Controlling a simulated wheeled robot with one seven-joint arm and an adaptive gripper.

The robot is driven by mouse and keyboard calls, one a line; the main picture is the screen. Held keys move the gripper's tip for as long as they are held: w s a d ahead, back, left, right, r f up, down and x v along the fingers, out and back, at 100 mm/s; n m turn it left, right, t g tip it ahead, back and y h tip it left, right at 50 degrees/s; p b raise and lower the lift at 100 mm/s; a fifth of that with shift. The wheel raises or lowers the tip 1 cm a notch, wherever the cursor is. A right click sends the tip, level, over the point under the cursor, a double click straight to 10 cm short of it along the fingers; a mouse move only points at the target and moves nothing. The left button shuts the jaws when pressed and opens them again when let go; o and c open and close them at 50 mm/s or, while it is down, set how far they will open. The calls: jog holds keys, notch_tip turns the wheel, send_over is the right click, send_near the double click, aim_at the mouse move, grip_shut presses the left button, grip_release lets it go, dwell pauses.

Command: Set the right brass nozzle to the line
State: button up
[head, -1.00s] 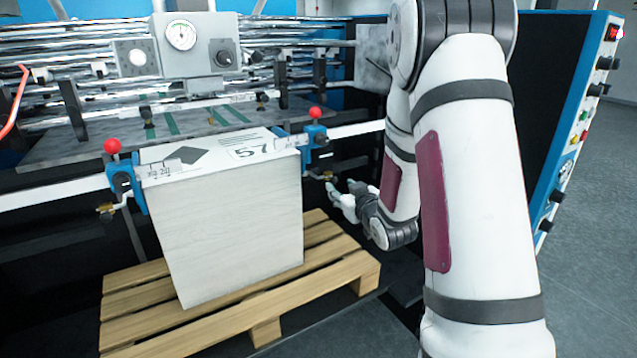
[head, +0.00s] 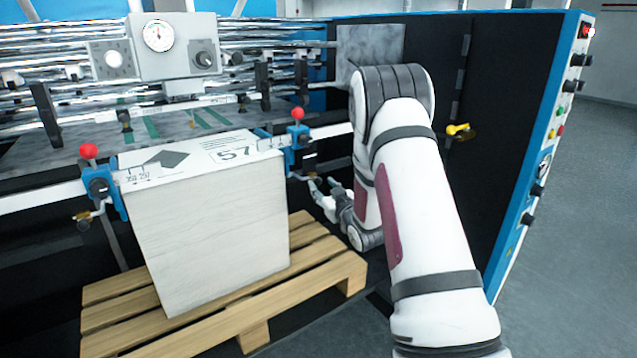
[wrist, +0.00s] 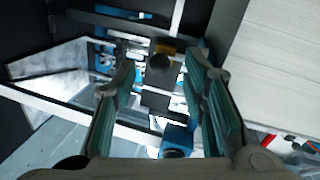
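The right brass nozzle (wrist: 166,48) shows small in the wrist view, with a dark round end below it, ahead of and between my fingers. In the head view it hangs under the right blue clamp (head: 299,150), which has a red ball on top, and is hard to make out. My gripper (head: 323,184) is open just to the right of and below that clamp; its two teal-padded fingers (wrist: 160,78) stand apart with nothing visibly held. A small scale plate is on the rail by the right clamp; its line is too small to read.
A left blue clamp (head: 101,187) with a brass nozzle (head: 83,216) stands at the left. A tall pale stack (head: 215,235) topped by a sheet marked 57 stands on a wooden pallet (head: 255,335).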

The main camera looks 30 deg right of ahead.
aim_at(321, 183)
jog(key=shift+w+d, duration=0.15)
jog(key=shift+w, duration=0.9)
jog(key=shift+w+d, duration=0.15)
jog(key=shift+w, duration=0.9)
jog(key=c, duration=0.9)
jog(key=shift+d+r, duration=0.1)
grip_shut()
